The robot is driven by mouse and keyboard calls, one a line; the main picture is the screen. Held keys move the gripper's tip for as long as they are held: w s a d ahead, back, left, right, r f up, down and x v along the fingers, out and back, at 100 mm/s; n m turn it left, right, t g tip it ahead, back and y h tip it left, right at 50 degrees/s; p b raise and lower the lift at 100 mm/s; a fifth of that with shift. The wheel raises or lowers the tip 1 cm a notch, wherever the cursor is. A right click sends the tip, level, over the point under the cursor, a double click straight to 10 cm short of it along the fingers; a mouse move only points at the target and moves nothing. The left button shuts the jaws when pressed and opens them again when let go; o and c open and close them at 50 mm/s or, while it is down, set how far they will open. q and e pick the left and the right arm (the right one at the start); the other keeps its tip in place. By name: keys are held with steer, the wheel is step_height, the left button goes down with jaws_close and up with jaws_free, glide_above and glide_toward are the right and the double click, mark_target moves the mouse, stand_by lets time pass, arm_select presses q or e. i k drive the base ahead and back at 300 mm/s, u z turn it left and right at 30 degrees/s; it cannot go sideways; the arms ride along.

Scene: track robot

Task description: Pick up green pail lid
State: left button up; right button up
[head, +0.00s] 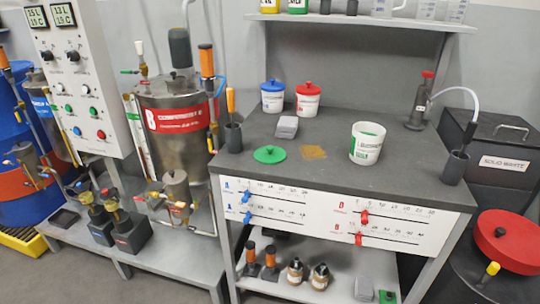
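The green pail lid (269,154) lies flat on the dark grey workbench top (330,175), near its left front, with its small knob facing up. The open white pail with green label markings (367,143) stands upright to the right of the lid, apart from it. A brown patch (313,152) of powder or similar lies on the bench between them. Neither of my grippers shows in the head view.
A blue-lidded pail (273,96) and a red-lidded pail (308,99) stand at the back. A grey block (287,127) and a dark holder with an orange-handled tool (233,137) are near the lid. A dark cup (455,167) stands at the right edge.

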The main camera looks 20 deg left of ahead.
mark_target(269, 154)
steer(key=k, duration=0.55)
steer(key=u, duration=0.4)
steer(key=i, duration=1.05)
steer(key=z, duration=0.75)
